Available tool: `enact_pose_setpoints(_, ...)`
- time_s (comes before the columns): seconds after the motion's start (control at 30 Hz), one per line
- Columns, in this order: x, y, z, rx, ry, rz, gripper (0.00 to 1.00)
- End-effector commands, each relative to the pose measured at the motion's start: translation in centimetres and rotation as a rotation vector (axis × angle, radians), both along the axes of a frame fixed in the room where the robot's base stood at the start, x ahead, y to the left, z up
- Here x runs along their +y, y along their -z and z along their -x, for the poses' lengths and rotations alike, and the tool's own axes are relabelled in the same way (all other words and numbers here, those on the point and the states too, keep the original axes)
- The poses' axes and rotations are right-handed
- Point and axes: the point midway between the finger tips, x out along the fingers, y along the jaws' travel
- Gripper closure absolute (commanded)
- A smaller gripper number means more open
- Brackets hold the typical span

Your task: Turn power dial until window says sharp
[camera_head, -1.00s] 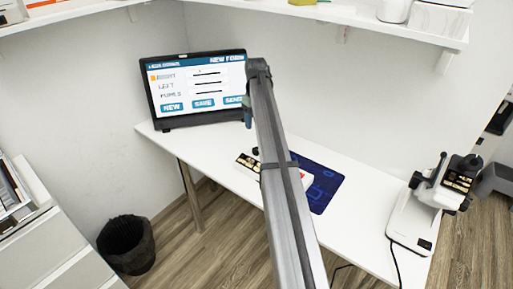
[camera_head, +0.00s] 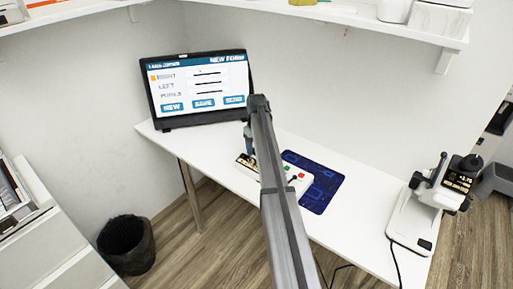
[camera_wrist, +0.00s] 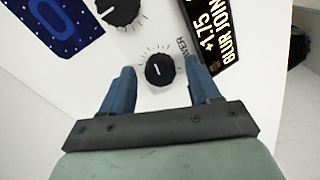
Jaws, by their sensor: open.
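The power dial (camera_wrist: 160,71) is a small black knob with a white pointer line, ringed by tick marks on the white control box (camera_head: 304,179). The word POWER is printed beside it. The black window (camera_wrist: 212,36) next to it shows pale yellow text that reads "BLUR JOIN" and "+1.75", partly cut off; it also shows in the head view (camera_head: 245,161). My gripper (camera_wrist: 160,65) is open, with its blue fingers on either side of the power dial and gaps between. In the head view my gripper (camera_head: 249,142) hangs over the box's left end, and my arm hides part of the box.
A larger black dial (camera_wrist: 120,10) is close by. A blue mat (camera_head: 324,190) lies right of the box. A monitor (camera_head: 200,90) stands at the table's back left. A white instrument (camera_head: 412,215) with a lit display stands at the right end. Bare table (camera_head: 365,222) lies between.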

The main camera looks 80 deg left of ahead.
Motion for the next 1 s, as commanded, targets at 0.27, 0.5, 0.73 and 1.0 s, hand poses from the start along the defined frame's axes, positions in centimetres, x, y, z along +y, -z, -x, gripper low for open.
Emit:
enact_pose_setpoints(0.27, 0.00, 0.31, 0.00, 0.000, 0.000, 0.000, 0.39)
enact_pose_setpoints(0.5, 0.00, 0.29, 0.01, 0.000, 0.000, 0.000, 0.55)
enact_pose_setpoints(0.73, -0.01, 0.29, -0.01, 0.000, 0.000, 0.000, 0.77)
enact_pose_setpoints(1.0, -0.01, 0.28, 0.00, 0.000, 0.004, 0.000, 0.95)
